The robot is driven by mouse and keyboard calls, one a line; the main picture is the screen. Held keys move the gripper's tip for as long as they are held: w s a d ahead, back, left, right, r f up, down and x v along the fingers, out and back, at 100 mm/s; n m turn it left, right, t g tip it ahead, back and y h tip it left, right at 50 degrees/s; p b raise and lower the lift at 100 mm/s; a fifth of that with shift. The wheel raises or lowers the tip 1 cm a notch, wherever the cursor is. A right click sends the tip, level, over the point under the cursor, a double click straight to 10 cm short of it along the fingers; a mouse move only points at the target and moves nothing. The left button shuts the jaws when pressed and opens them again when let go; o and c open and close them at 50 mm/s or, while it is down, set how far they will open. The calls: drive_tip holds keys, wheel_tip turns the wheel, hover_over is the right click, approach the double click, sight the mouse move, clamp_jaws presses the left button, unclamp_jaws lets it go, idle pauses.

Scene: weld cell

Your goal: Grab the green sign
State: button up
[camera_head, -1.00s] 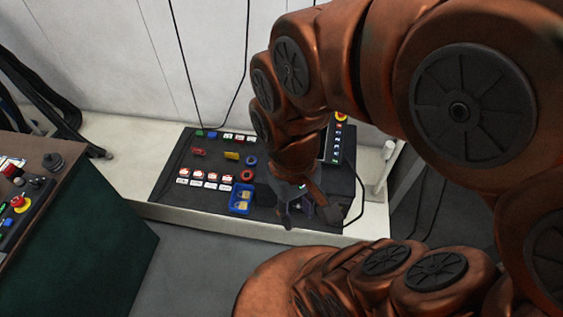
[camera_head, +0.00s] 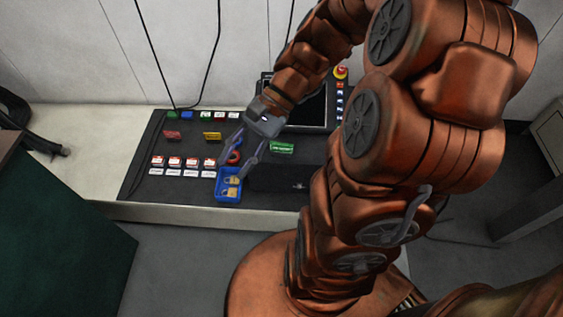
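A green sign (camera_head: 282,147) with pale lettering lies on the dark panel, right of my gripper and below the black screen. My gripper (camera_head: 237,163) points down and left over the panel, its two fingers spread apart and nothing visibly held. A red ring (camera_head: 234,157) shows between the fingers; I cannot tell how high the fingers are above it. The sign is apart from the fingers and in full view. Smaller green pieces (camera_head: 173,114) sit in the panel's back row.
A blue bin (camera_head: 229,196) with brass padlocks stands at the panel's front. Red-and-white tags (camera_head: 175,162) line the left; a red sign (camera_head: 172,135) and a yellow sign (camera_head: 212,136) lie behind them. A black screen (camera_head: 304,108) stands at the back right. Cables (camera_head: 217,60) hang behind.

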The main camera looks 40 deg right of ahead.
drive_tip(key=w+d+f+m+t+y+b, duration=0.1)
drive_tip(key=w+d+f+m+t+b, duration=0.3)
drive_tip(key=d+f+m+t+b, duration=0.6)
drive_tip(key=w+d+f+m+t+y+b, duration=0.1)
drive_tip(key=w+d+f+m+t+b, duration=0.4)
drive_tip(key=d, duration=0.9)
drive_tip(key=g+b, duration=0.1)
drive_tip(key=b, duration=0.2)
approach(274, 143)
drive_tip(key=x, duration=0.2)
drive_tip(key=shift+w+a+f, duration=0.1)
drive_tip(key=shift+w+f, duration=0.15)
drive_tip(key=shift+w, duration=0.15)
drive_tip(key=shift+w+a+f, duration=0.1)
drive_tip(key=shift+w+f, duration=0.05)
drive_tip(key=shift+f, duration=0.15)
drive_tip(key=shift+x, duration=1.05)
drive_tip(key=b+x, duration=0.2)
drive_tip(key=x, duration=0.1)
drive_tip(key=shift+w+a+r, duration=0.1)
drive_tip(key=shift+w+a, duration=0.1)
drive_tip(key=shift+a, duration=0.15)
drive_tip(key=shift+w+a+r, duration=0.1)
drive_tip(key=shift+w+a, duration=0.35)
drive_tip(key=shift+w, duration=0.05)
